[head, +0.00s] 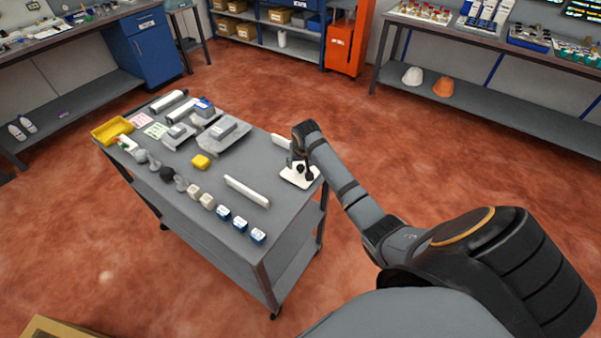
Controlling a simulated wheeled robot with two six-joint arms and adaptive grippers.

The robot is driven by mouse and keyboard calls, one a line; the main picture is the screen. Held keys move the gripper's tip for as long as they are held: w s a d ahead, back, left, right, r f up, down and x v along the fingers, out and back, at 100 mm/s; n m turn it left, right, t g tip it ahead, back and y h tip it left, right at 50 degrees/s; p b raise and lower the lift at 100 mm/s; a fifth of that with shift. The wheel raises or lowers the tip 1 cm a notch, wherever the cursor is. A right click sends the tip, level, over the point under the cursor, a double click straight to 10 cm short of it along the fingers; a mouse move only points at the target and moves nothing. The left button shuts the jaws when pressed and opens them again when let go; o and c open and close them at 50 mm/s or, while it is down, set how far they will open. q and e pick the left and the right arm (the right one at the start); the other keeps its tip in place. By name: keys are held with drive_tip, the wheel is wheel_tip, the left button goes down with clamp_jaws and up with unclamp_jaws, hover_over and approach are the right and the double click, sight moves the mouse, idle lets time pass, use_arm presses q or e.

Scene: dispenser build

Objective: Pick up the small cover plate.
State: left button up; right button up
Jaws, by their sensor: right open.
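A small white flat plate (290,178), which looks like the small cover plate, lies near the right edge of the grey cart top. My right gripper (301,175) points down over this plate and hides part of it. The gripper is open; whether its fingertips touch the plate is too small to tell. My left gripper is not in view.
Bare cart top lies around the plate.

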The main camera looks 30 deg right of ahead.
sight(301, 167)
drive_tip(key=p+x, duration=0.1)
drive_tip(key=x, duration=0.4)
drive_tip(key=shift+d+r, duration=0.1)
drive_tip(key=shift+s, duration=0.1)
clamp_jaws()
